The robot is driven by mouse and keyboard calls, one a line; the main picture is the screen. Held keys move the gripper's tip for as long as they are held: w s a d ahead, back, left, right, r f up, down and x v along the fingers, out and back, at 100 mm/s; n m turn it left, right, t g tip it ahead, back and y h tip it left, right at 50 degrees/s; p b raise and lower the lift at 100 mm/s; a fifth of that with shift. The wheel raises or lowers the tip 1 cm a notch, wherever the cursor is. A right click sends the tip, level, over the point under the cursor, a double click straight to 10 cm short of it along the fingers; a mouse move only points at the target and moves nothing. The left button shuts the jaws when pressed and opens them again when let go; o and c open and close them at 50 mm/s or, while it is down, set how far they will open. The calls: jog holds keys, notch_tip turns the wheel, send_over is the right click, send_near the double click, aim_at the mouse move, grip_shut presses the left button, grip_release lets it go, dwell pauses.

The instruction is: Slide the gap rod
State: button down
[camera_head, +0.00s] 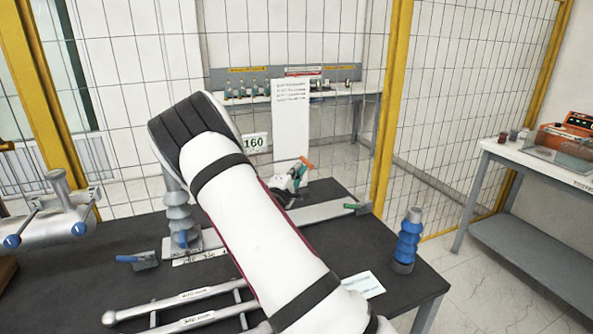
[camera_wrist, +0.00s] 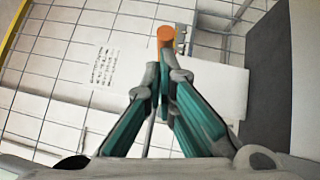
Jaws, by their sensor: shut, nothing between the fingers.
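My gripper (camera_wrist: 160,72) has its green-padded fingers brought together, with nothing held between them. A rod-like part with an orange end (camera_wrist: 166,34) shows just beyond the fingertips in the wrist view; I cannot tell whether they touch it. In the head view my gripper (camera_head: 292,181) is small and partly hidden, close beside the orange part (camera_head: 304,164), above a flat grey rail (camera_head: 325,212). Which part is the gap rod is not clear. A grey ribbed bushing (camera_head: 181,215) stands upright at the rail's left, partly covered by my arm.
The dark table (camera_head: 400,290) carries a blue ribbed insulator (camera_head: 407,240) at right, a small blue-handled block (camera_head: 145,260) at left and grey rods (camera_head: 178,300) in front. Wire fencing (camera_head: 340,130) with yellow posts stands behind. A side bench (camera_head: 545,165) is at right.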

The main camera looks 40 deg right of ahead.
jog(key=v, duration=1.2)
jog(key=s+r+m+g+y, duration=0.2)
jog(key=s+r+m+g, duration=0.15)
jog(key=s, duration=0.35)
jog(key=s+r+m+g+y, duration=0.2)
jog(key=s+g, duration=0.2)
jog(key=s, duration=0.3)
jog(key=s+r+m+g+y, duration=0.2)
jog(key=s+m+g, duration=0.15)
jog(key=s, duration=0.35)
jog(key=s+a+r+t+y, duration=0.2)
jog(key=s+a+y, duration=0.1)
jog(key=a, duration=0.4)
jog(key=s+a+r+n+t+y, duration=0.1)
jog(key=s+a+r+t+y, duration=0.1)
jog(key=s+a+y, duration=0.2)
jog(key=s+a+r+t+y, duration=0.2)
jog(key=s+a+y, duration=0.1)
jog(key=a, duration=0.7)
jog(key=shift+s+a+n+t+y, duration=0.2)
jog(key=shift+a+n+t+y, duration=0.15)
jog(key=shift+y, duration=0.25)
